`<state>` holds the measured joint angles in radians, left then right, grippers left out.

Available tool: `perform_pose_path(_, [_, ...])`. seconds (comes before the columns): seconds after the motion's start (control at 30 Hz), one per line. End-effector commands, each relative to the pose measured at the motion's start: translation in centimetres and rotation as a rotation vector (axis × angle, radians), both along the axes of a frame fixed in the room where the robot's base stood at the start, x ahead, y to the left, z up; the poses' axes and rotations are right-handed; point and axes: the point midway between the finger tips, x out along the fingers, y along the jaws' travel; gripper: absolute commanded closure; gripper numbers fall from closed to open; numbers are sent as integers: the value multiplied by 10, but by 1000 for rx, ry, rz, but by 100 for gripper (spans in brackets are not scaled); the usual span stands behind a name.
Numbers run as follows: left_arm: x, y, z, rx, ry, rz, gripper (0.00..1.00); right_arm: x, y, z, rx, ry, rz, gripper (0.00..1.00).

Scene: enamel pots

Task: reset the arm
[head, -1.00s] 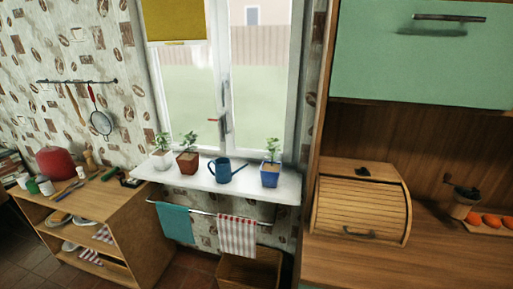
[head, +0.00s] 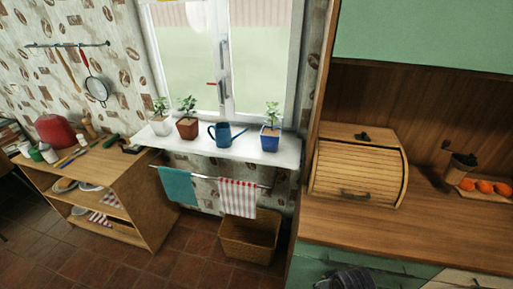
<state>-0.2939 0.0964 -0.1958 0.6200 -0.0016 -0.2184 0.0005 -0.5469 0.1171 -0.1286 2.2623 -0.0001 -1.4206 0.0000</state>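The task names no object.
A wooden counter (head: 400,232) on the right bears a roll-top bread box (head: 357,172), a grinder (head: 460,168) and orange fruits (head: 485,186). A windowsill (head: 200,145) holds potted plants and a blue watering can (head: 222,134). A basket (head: 249,237) stands below. Floor (head: 190,262) is clear at the front.

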Motion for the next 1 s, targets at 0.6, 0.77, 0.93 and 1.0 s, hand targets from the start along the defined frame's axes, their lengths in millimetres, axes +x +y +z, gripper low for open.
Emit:
perform_pose_path(0.6, [0,0,0,0,0,0,17,-11,-2,-166,-8,56,10,60])
perform_pose_path(0.77, [0,0,0,0,0,0,17,-22,-5,-206,-11,69,13,60])
perform_pose_path(0.93, [0,0,0,0,0,0,17,-38,-8,-246,-13,82,15,60])
perform_pose_path(1.0, [0,0,0,0,0,0,17,-46,-10,-262,-15,88,16,60])
